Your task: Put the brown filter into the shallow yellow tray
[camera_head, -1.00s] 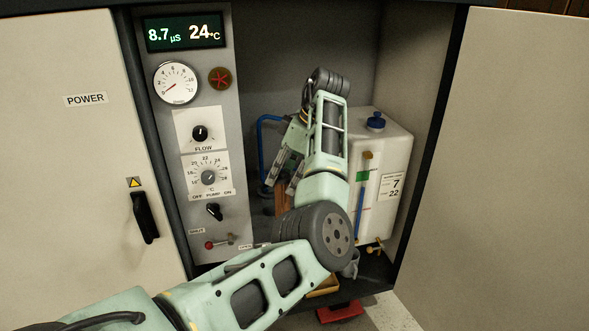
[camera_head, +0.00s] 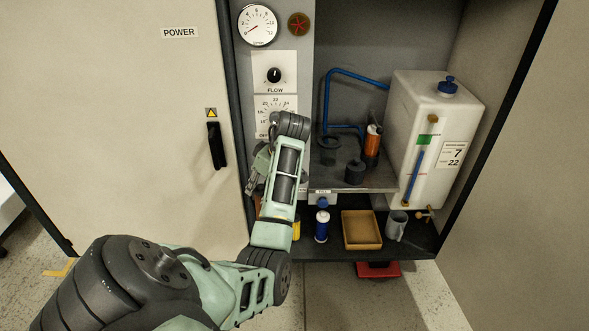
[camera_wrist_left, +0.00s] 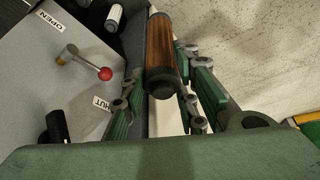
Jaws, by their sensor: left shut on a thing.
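My left gripper (camera_head: 255,180) is in front of the lower control panel, left of the cabinet's open bay. In the left wrist view it is shut on the brown filter (camera_wrist_left: 161,45), a brown cylinder with dark ends, held between the two fingers. In the head view my arm hides most of the filter. The shallow yellow tray (camera_head: 361,245) sits on the bay's lower shelf, right of and apart from the gripper. It looks empty. My right gripper is not in view.
The upper shelf (camera_head: 375,185) overhangs behind the tray and holds dark rings (camera_head: 355,172) and an orange cylinder (camera_head: 372,140). A blue-and-white bottle (camera_head: 322,226) stands left of the tray, a grey mug (camera_head: 396,226) right. A red-knobbed lever (camera_wrist_left: 88,64) is near the gripper.

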